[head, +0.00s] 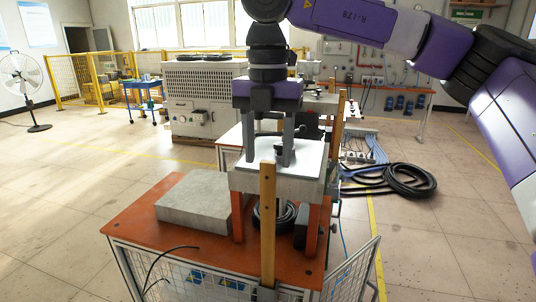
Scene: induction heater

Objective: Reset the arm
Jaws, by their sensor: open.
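My arm reaches in from the right and bends down at the top middle of the head view. My gripper (268,158) points downward with its two grey fingers apart. It is over the white-topped block (305,168) of the induction heater stand. A small dark part (281,150) shows between or just behind the fingers. Whether the fingers touch it or the white top, I cannot tell.
The stand is on an orange-topped table (140,225) with a grey slab (193,200) on its left. A wooden post (268,225) rises in front. Black hoses (410,182) lie on the floor at right. A grey machine (200,95) stands behind.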

